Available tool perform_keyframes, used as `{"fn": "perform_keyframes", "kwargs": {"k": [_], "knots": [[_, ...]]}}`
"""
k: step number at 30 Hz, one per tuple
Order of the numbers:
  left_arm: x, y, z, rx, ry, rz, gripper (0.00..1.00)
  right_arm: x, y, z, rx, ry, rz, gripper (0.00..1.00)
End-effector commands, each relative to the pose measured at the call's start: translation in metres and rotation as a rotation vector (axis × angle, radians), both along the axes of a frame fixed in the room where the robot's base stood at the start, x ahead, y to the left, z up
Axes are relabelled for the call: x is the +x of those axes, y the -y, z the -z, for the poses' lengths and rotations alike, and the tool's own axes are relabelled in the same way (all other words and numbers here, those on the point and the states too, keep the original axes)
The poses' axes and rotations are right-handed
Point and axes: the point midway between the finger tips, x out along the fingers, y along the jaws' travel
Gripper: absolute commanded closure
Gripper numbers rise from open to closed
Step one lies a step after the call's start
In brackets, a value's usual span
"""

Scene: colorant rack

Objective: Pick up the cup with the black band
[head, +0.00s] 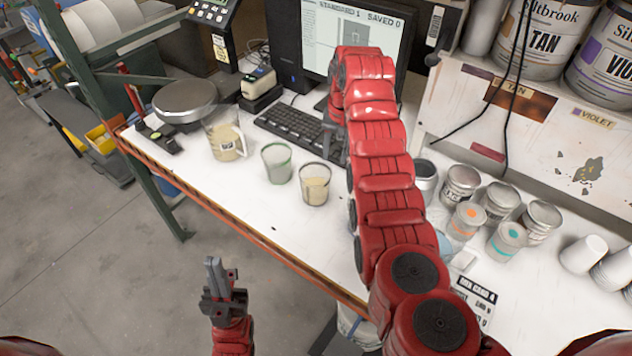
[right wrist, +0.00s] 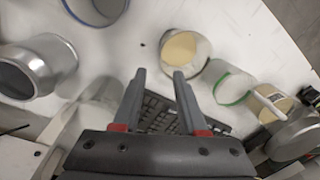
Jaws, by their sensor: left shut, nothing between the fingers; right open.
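The clear cup with the black band (head: 315,184) stands upright on the white bench, with beige contents, left of my right arm. It also shows in the right wrist view (right wrist: 186,52), just beyond the fingertips. My right gripper (right wrist: 159,73) is open and empty, pointing toward the cup but not around it. In the head view it is mostly hidden behind my red arm. My left gripper (head: 213,264) is shut and empty, low in front of the bench edge.
A green-banded cup (head: 277,163) stands close left of the black-banded one, with a handled jug (head: 226,141) further left. A keyboard (head: 290,128) lies behind. A blue-banded cup (right wrist: 97,8) and several cans (head: 461,185) are to the right.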

Motion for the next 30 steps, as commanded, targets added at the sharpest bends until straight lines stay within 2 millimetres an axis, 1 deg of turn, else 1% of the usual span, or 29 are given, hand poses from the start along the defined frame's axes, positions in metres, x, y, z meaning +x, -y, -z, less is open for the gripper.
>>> {"fn": "perform_keyframes", "kwargs": {"k": [1,2,3,6,8,12,16,20,22,23,24,27,30], "knots": [[0.0,0.0,0.002,0.0,-0.001,0.0,1.0,-0.001,0.002,0.014,0.0,-0.004,0.002,0.58],[0.0,0.0,0.003,0.0,-0.001,0.0,1.0,-0.002,0.0,0.021,0.002,-0.007,0.0,0.58],[0.0,0.0,0.015,0.0,0.0,0.0,1.0,-0.001,0.0,0.032,0.002,-0.005,0.002,0.58],[0.0,0.0,0.025,0.0,-0.001,0.0,1.0,0.0,-0.003,0.045,0.003,-0.002,0.0,0.58],[0.0,0.0,0.018,0.0,-0.001,0.0,1.0,0.0,-0.005,0.049,0.004,-0.003,0.0,0.58],[0.0,0.0,0.017,0.0,0.0,0.0,1.0,0.0,-0.005,0.061,0.003,-0.005,0.001,0.58],[0.0,0.0,0.011,0.0,-0.001,0.0,1.0,-0.001,-0.006,0.065,0.002,-0.006,0.0,0.58],[0.0,0.0,-0.007,0.0,0.0,0.0,1.0,-0.001,-0.007,0.076,0.002,-0.006,-0.001,0.58],[0.0,0.0,-0.018,0.0,-0.001,0.0,1.0,-0.002,-0.008,0.087,0.002,-0.006,-0.001,0.58],[0.0,0.0,-0.015,0.0,0.0,0.0,1.0,-0.001,-0.008,0.094,0.002,-0.007,-0.001,0.58],[0.0,0.0,-0.016,0.0,0.0,0.0,1.0,-0.001,-0.008,0.099,0.002,-0.007,-0.001,0.58],[0.0,0.0,-0.019,0.0,-0.001,0.0,1.0,-0.001,-0.009,0.109,0.003,-0.004,0.0,0.58],[0.0,0.0,-0.019,0.0,0.0,0.0,1.0,-0.001,-0.009,0.114,0.003,-0.004,0.0,0.58]]}}
